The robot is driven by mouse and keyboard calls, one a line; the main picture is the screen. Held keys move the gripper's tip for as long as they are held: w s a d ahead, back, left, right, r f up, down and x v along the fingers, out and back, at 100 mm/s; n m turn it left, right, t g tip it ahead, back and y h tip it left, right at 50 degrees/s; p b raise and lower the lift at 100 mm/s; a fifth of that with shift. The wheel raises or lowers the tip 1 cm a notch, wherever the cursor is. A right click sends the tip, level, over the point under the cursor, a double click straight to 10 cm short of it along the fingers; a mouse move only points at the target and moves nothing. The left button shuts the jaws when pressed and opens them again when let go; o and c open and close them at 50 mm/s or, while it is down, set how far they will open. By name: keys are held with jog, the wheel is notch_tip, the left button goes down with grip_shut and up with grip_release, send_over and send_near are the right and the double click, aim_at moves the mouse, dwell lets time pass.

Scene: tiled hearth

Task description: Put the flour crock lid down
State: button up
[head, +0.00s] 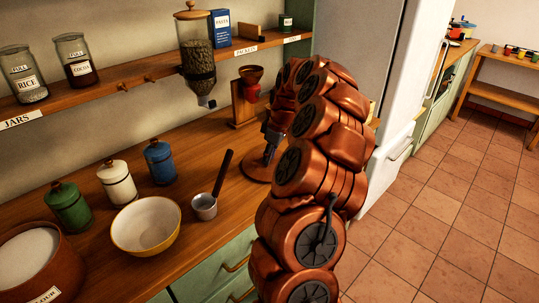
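The flour crock (72,262) stands at the lower left of the counter, uncovered, with white flour showing inside. My gripper (269,153) points down at the middle of the lid. My own arm hides part of the gripper and the lid's right side. I cannot tell whether the fingers are closed on a knob, or whether the lid touches the counter.
A shelf (140,85) with jars and a dispenser (197,65) runs above.

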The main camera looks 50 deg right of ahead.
jog(key=shift+o, duration=1.3)
jog(key=b+v, duration=0.1)
jog(key=v, duration=1.1)
jog(key=shift+r+b, duration=0.2)
jog(key=shift+b, duration=0.1)
